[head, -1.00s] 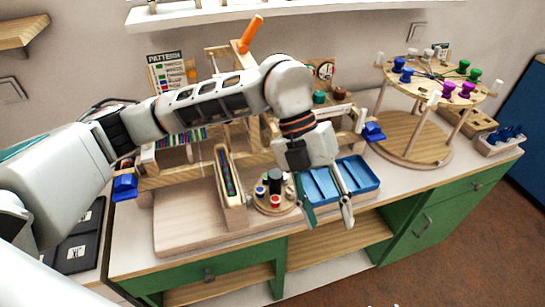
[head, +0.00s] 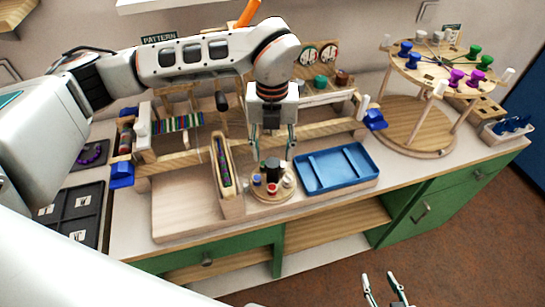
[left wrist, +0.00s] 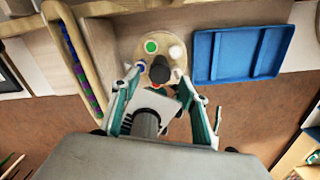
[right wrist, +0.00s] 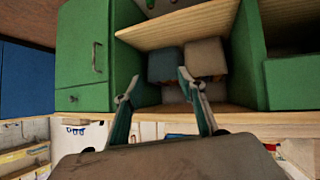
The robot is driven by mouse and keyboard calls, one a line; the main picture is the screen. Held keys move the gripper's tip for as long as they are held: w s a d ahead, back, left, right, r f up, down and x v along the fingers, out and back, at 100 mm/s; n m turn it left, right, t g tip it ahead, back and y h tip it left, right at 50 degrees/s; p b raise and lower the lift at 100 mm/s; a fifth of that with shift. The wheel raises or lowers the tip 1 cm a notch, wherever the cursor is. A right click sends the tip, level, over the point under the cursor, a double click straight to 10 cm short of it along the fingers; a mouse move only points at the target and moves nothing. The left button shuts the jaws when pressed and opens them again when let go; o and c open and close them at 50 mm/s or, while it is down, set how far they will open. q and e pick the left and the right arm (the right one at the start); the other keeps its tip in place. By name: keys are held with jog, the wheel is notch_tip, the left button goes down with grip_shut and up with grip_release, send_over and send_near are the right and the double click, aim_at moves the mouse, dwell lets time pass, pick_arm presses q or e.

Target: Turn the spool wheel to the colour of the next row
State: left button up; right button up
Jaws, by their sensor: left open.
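The spool wheel (head: 273,199) is a small round wooden disc on the bench, with a black knob (head: 273,168) at its middle. Blue (head: 257,180), red (head: 272,188) and white (head: 288,181) spools stand around the knob. The left wrist view also shows a green spool (left wrist: 151,46). My left gripper (head: 272,148) points down above the wheel, its open fingers on either side of the knob's top; contact cannot be told. The pattern card (head: 158,39) is mostly hidden behind my left arm. My right gripper (head: 388,287) is open and empty, low in front of the bench.
A blue tray (head: 338,188) lies right of the wheel. A wooden bead holder (head: 232,207) stands close on its left. The loom frame (head: 190,160) is behind. A round rack with coloured spools (head: 440,75) stands at the far right. The front-left board (head: 180,215) is bare.

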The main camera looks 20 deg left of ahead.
aim_at(273, 161)
pick_arm(q)
notch_tip(273, 161, down, 3)
jog(key=shift+f, duration=0.5)
pick_arm(e)
jog(key=shift+s+d+f, duration=0.1)
jog(key=shift+d, duration=0.45)
pick_arm(q)
jog(key=shift+c, duration=0.3)
jog(key=c, duration=1)
pick_arm(e)
jog(key=shift+a, duration=0.1)
